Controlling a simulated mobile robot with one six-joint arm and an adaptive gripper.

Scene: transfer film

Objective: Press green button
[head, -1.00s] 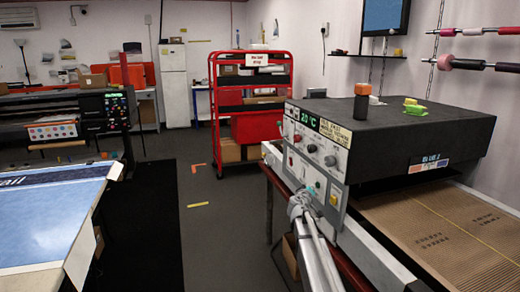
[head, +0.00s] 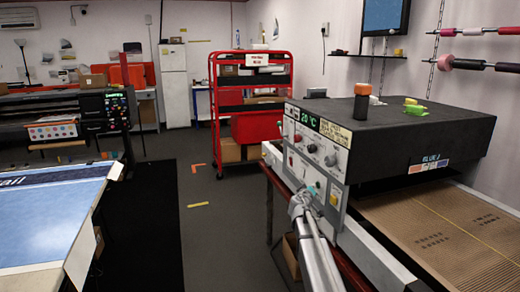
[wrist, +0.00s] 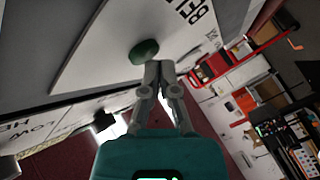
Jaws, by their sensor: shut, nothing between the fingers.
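The green button (wrist: 143,52) is a round, dark green knob on a pale panel in the wrist view. In the head view it is a small green spot (head: 318,186) low on the machine's front control panel (head: 311,160). My gripper (wrist: 159,66) is shut and empty, its fingertips together at the lower right edge of the button. I cannot tell whether they touch it. In the head view my gripper (head: 304,196) is in front of the panel's lower part, just left of the button, and hides some of the panel.
The panel also carries a red button (head: 291,162), several knobs and a lit display (head: 307,119). An orange-capped bottle (head: 362,103) stands on the machine's black top (head: 440,125). A red cart (head: 215,110) stands behind. A blue-topped table (head: 45,215) is at left, with open floor between.

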